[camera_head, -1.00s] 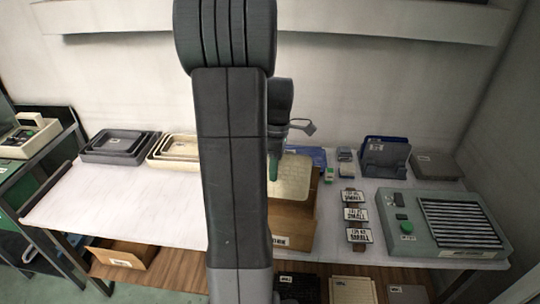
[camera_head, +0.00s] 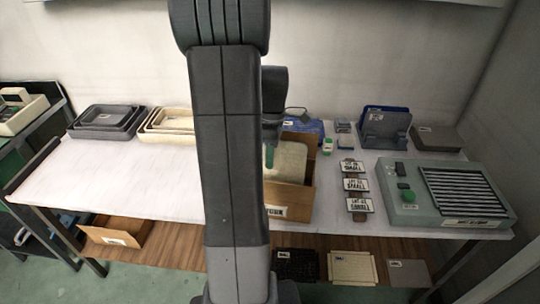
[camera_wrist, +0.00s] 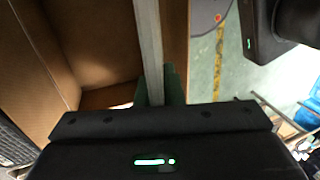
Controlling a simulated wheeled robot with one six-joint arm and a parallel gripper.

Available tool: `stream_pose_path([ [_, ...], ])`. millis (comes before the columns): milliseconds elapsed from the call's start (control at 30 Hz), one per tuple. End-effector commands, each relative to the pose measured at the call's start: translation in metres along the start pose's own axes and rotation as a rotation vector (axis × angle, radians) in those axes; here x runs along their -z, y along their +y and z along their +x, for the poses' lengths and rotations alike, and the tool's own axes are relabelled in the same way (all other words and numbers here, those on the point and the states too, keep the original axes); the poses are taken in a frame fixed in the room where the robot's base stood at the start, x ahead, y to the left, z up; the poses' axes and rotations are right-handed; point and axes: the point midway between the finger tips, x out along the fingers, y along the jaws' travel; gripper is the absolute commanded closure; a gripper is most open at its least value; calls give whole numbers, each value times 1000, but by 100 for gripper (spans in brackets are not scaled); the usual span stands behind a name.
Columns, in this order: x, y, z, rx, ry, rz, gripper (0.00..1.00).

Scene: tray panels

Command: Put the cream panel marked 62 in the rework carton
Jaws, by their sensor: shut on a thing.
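The cream panel (camera_head: 287,161) is in the carton's mouth in the head view, upright or slightly tilted, with its lower part hidden behind the front wall. My gripper (camera_head: 269,158) is shut on its edge; its green fingers show at the panel's left side. In the wrist view the panel is a pale strip seen edge-on (camera_wrist: 149,50) between the green fingers (camera_wrist: 160,85), beside cardboard walls. The cardboard carton (camera_head: 301,199) stands on the table, partly hidden by my arm.
Stacked grey trays (camera_head: 105,122) and cream trays (camera_head: 165,125) stand at the left. A row of labelled plates (camera_head: 356,185) and a grey-green machine (camera_head: 400,217) stand right of the carton. A blue holder (camera_head: 386,128) is behind. The table's left middle is clear.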

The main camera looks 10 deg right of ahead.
Motion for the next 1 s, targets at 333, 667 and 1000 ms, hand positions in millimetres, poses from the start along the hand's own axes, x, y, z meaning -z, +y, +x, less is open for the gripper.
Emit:
stream_pose_path([
  [333,0,11,38,-1,0,0,100],
  [667,0,19,70,1,0,0,100],
  [1000,0,28,102,0,0,0,100],
])
